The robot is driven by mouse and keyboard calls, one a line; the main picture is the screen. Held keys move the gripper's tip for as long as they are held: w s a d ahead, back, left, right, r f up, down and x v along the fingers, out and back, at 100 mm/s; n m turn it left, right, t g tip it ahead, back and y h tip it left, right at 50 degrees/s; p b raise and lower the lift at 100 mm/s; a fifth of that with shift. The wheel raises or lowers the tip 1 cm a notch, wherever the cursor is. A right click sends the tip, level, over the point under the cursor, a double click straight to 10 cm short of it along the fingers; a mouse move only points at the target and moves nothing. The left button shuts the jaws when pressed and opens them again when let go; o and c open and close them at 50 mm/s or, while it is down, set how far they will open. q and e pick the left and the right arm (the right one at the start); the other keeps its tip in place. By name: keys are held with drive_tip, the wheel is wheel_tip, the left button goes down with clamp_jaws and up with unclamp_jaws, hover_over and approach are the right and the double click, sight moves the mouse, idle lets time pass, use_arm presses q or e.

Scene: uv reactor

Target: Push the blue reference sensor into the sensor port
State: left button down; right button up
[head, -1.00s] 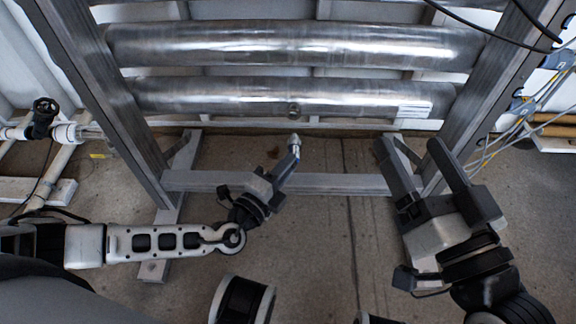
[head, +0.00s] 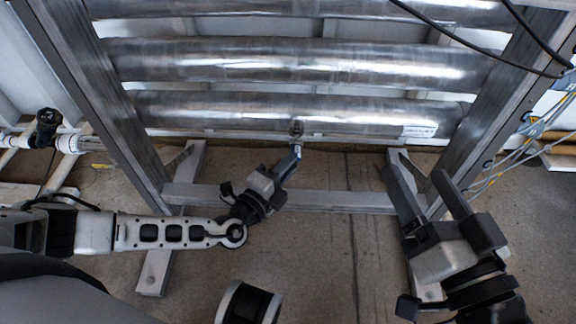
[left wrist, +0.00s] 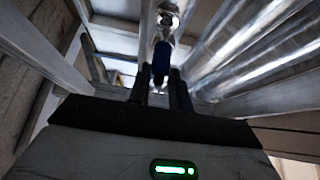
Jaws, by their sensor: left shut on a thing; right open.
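The blue reference sensor (left wrist: 162,58) shows in the left wrist view as a blue body with a metal nose. My left gripper (left wrist: 161,76) is shut on its rear, one finger on each side. In the head view this left gripper (head: 293,156) is just below the lowest steel tube, pointing up at it. The sensor port (left wrist: 168,18) is a round metal fitting ahead of the sensor's nose. In the head view the port (head: 297,127) is on the lowest tube. I cannot tell whether the nose touches or enters it. My right gripper (head: 422,190) is open and empty at the right.
Several steel tubes (head: 300,62) run across a grey metal frame (head: 95,110). A low crossbar (head: 330,199) lies under the left gripper. Black cables (head: 470,42) hang at the upper right, with thinner wires at the right. The concrete floor in the middle is clear.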

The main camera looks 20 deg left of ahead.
use_arm(q)
drive_tip(key=shift+b, duration=0.45)
idle(0.7)
drive_tip(key=shift+w+a+b, duration=0.25)
drive_tip(key=shift+w+b, duration=0.4)
drive_tip(key=shift+b, duration=0.1)
idle(0.5)
drive_tip(key=shift+w+a+f+b, duration=0.1)
drive_tip(key=shift+w+b, duration=0.25)
drive_tip(key=shift+w, duration=0.15)
drive_tip(key=shift+w+a+b, duration=0.15)
drive_tip(key=shift+w+b, duration=0.1)
drive_tip(key=shift+b, duration=0.25)
drive_tip(key=shift+w, duration=0.15)
